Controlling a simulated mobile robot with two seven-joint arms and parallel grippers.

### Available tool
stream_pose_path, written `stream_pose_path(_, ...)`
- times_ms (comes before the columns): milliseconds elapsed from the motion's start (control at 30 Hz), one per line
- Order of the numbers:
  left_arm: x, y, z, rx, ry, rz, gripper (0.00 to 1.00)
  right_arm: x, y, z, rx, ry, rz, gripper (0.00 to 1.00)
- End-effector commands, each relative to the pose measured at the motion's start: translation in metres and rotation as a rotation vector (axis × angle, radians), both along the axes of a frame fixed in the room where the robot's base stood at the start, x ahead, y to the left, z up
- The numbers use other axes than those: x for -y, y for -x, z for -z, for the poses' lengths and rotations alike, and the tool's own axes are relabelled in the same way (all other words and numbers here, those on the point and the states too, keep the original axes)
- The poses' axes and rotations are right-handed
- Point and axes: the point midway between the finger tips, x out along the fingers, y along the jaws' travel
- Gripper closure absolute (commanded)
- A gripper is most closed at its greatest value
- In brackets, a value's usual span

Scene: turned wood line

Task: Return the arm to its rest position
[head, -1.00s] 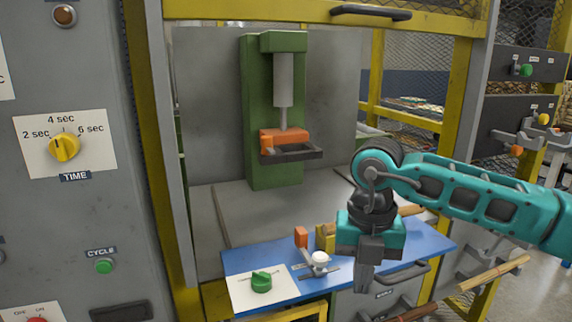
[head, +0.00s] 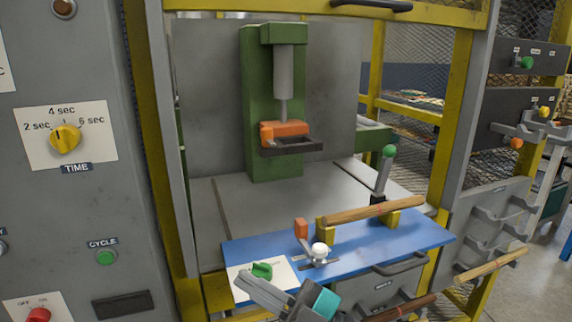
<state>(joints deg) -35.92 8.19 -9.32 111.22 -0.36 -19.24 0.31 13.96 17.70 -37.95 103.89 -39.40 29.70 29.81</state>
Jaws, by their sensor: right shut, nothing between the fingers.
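My right gripper (head: 246,283) is low in the head view, in front of the blue bench top's front left corner. Its grey fingers point up and to the left. They are shut with nothing between them. They overlap the white plate (head: 284,276) in the picture and hide part of the green knob (head: 262,269); I cannot tell whether they touch it. The teal gripper body (head: 320,300) shows at the bottom edge, and the rest of that arm is out of view. My left gripper is not in view.
A wooden rod (head: 373,212) lies across yellow supports on the blue bench top (head: 350,250). A white-knobbed clamp (head: 319,251) and a green-knobbed lever (head: 389,153) stand beside it. A green press (head: 258,100) is behind. A grey control panel (head: 60,215) stands left.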

Motion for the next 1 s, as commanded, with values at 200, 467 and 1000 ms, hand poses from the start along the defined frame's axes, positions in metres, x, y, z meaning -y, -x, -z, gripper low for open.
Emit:
stream_pose_path(200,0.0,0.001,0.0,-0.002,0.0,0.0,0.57,0.078,-0.028,0.089,-0.434,-0.106,0.422,1.0)
stream_pose_path(467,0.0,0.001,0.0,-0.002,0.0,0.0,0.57,0.174,0.027,0.236,-0.977,-0.021,0.808,1.0)
stream_pose_path(1000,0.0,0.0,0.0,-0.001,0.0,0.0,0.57,0.219,0.103,0.311,-1.3,0.093,0.95,1.0)
